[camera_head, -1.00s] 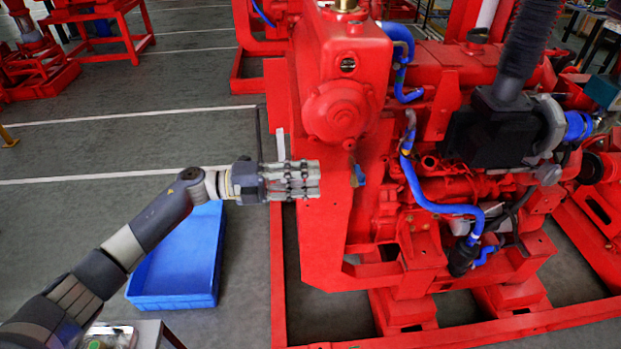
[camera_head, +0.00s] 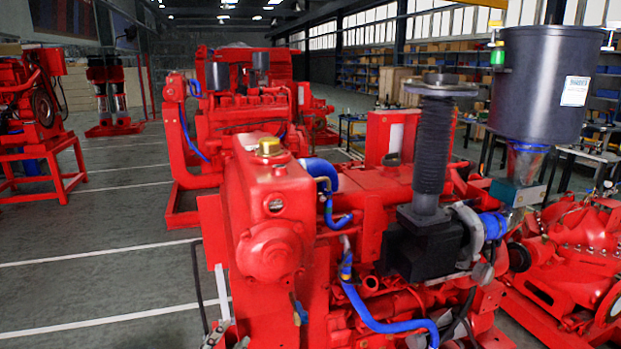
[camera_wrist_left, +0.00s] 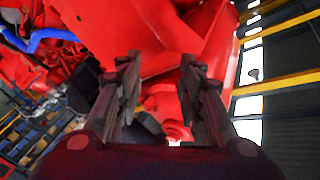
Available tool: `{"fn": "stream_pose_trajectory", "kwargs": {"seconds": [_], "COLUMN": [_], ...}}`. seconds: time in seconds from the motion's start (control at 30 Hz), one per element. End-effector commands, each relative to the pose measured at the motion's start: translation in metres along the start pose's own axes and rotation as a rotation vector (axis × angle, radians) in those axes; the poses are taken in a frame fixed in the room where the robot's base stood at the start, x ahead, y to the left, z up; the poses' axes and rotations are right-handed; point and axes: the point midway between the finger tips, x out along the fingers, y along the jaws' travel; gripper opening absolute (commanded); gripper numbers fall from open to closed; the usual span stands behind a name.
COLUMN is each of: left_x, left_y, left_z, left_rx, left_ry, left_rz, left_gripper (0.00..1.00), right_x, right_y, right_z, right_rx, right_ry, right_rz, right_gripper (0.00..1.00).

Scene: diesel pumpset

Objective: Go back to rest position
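The red diesel pumpset (camera_head: 275,195) fills the middle of the head view, with a black corrugated pipe and blue hoses on it. Only the grey tips of my left gripper (camera_head: 225,338) show at the bottom edge, at the near left side of the pumpset. In the left wrist view, the two dark fingers (camera_wrist_left: 158,70) stand apart with nothing between them. Red machine parts (camera_wrist_left: 135,35) lie beyond them. My right gripper is in neither view.
More red pumpsets stand behind (camera_head: 240,105) and at the far left (camera_head: 40,110). A red pump (camera_head: 580,255) is at the right. A large black canister (camera_head: 545,85) rises at the right. Grey floor with white lines (camera_head: 100,255) is free at the left.

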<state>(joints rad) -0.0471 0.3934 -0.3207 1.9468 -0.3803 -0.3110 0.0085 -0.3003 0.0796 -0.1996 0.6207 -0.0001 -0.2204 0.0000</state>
Motion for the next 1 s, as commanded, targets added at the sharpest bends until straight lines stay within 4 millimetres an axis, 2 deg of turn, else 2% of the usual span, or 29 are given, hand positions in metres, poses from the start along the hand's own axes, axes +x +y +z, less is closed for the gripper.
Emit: {"fn": "stream_pose_trajectory", "kwargs": {"seconds": [0.1,0.17,0.3,0.5,0.8,0.83,1.0], "left_x": [-0.040,-0.064,-0.129,-0.206,-0.298,-0.307,-0.293], "left_y": [0.021,0.034,0.066,0.101,0.133,0.135,0.162], "left_z": [0.039,0.058,0.090,0.105,0.100,0.098,0.131], "left_rx": [-0.161,-0.235,-0.387,-0.517,-0.632,-0.641,-0.635], "left_ry": [-0.242,-0.365,-0.637,-0.899,-1.169,-1.194,-1.206], "left_rz": [0.024,0.047,0.121,0.224,0.360,0.374,0.381], "left_gripper": [0.35,0.35,0.35,0.35,0.35,0.35,0.35], "right_x": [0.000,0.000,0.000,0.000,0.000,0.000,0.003], "right_y": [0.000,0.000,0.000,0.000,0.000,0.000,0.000], "right_z": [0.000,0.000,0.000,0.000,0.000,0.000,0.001], "right_rx": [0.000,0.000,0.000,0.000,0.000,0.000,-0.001], "right_ry": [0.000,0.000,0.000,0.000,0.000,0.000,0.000], "right_rz": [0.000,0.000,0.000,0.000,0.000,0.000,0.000], "right_gripper": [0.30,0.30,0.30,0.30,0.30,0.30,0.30]}}
